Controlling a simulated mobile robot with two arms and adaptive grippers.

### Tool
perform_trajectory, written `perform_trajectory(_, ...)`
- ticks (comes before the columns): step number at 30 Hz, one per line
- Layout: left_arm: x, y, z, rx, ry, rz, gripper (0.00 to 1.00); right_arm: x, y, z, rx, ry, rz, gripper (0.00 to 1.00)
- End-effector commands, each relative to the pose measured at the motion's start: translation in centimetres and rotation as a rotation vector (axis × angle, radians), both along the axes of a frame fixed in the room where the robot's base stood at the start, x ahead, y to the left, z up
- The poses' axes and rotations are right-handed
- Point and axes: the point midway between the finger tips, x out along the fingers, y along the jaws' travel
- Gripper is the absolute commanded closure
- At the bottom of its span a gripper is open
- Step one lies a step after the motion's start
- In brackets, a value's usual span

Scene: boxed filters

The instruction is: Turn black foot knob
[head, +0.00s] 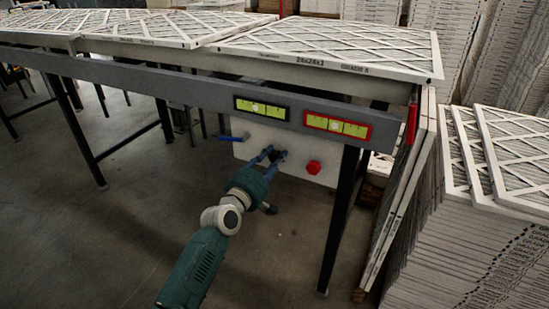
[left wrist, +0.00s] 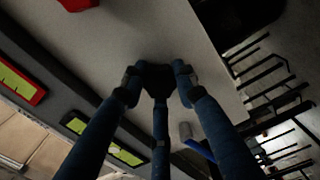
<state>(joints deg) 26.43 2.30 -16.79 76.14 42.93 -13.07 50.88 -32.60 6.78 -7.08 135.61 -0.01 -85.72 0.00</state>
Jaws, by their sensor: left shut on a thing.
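The black knob (head: 282,156) sits on a pale panel (head: 262,137) under the table edge. It also shows in the left wrist view (left wrist: 155,76), between the dark fingertips. My left gripper (head: 273,155) reaches up to the panel, its blue fingers around the knob and shut on it. The fingertips partly cover the knob, so I cannot tell its turn angle. My right gripper is in neither view.
A red knob (head: 313,168) is right of the black one, and a blue lever (head: 232,137) is left. Two green gauges (head: 261,107) (head: 337,125) are on the grey rail above. Table legs (head: 338,220) and stacked filters (head: 470,235) stand at right.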

Motion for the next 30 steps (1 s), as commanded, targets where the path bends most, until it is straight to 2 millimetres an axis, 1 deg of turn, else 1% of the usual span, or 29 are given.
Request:
perform_trajectory(1,0.1,0.7,-0.5,0.048,-0.01,0.008,0.97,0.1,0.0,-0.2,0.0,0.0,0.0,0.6)
perform_trajectory(8,0.2,0.8,-0.2,0.239,-0.094,0.01,0.97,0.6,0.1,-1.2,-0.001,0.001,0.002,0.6)
perform_trajectory(15,0.2,0.8,0.1,0.4,-0.165,0.01,0.97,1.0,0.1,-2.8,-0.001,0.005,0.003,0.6)
perform_trajectory(24,0.2,0.8,0.2,0.515,-0.216,0.012,0.97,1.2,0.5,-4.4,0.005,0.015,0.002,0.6)
perform_trajectory(30,0.2,0.8,0.4,0.541,-0.231,0.012,0.97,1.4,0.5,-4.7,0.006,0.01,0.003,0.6)
